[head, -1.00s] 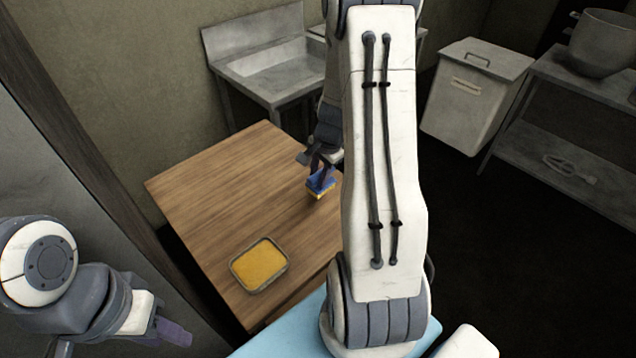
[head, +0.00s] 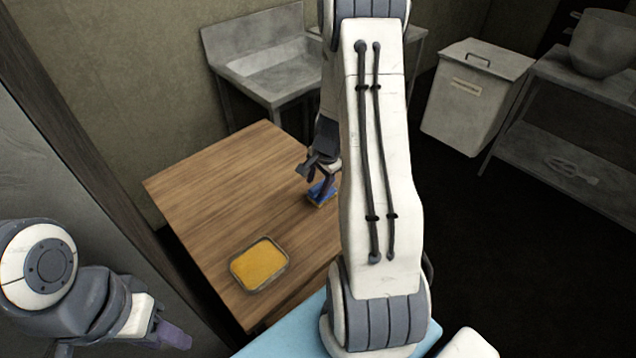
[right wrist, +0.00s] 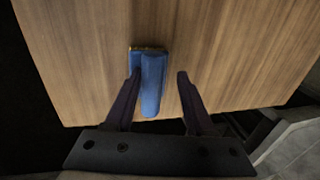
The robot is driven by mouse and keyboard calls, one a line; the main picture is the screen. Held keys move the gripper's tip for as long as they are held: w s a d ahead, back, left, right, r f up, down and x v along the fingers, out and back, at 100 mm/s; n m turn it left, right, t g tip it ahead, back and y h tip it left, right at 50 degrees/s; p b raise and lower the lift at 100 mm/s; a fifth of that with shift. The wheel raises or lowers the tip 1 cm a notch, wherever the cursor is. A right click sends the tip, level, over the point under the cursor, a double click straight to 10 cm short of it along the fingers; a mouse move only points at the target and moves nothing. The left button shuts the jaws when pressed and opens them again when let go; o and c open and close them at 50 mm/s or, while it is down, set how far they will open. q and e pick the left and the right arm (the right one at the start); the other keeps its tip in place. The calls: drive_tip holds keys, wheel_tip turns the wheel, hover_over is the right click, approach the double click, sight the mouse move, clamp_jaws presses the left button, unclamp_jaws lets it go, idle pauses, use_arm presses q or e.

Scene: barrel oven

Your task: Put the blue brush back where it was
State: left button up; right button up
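The blue brush (head: 321,194) is on the wooden table (head: 222,190) near its right side, partly beside my right arm in the head view. In the right wrist view the brush (right wrist: 153,82) lies between the spread fingers, nearer the left finger, with a brownish edge at its far end. My right gripper (head: 318,180) is open just above and around the brush; it also shows in the right wrist view (right wrist: 157,83). My left gripper (head: 174,338) hangs low at the left, away from the table; its finger gap is not clear.
A rectangular tray with yellow-orange content (head: 259,264) sits at the table's near edge. A metal sink (head: 268,72) stands behind the table. A lidded white bin (head: 467,100) and a shelf with a pot (head: 601,45) stand at the right. The table's left half is clear.

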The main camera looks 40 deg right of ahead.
drive_tip(key=shift+s+a, duration=0.1)
drive_tip(key=shift+s, duration=0.1)
drive_tip(key=shift+r+p, duration=0.25)
drive_tip(key=shift+p, duration=0.05)
drive_tip(key=p+v, duration=0.2)
drive_tip(key=v, duration=1)
drive_tip(key=s+a+r+n+g+y, duration=0.1)
drive_tip(key=a+r+n, duration=0.2)
drive_tip(key=a+n, duration=0.55)
drive_tip(key=s+a+r+n, duration=0.2)
drive_tip(key=a+n, duration=0.1)
drive_tip(key=a, duration=1.1)
drive_tip(key=s+a+r+n+g, duration=0.1)
drive_tip(key=s+a+r+n, duration=0.1)
drive_tip(key=s+a+n, duration=0.8)
drive_tip(key=s+n, duration=0.3)
drive_tip(key=s, duration=0.2)
drive_tip(key=shift+a+r+g, duration=0.3)
drive_tip(key=shift+a+r, duration=0.1)
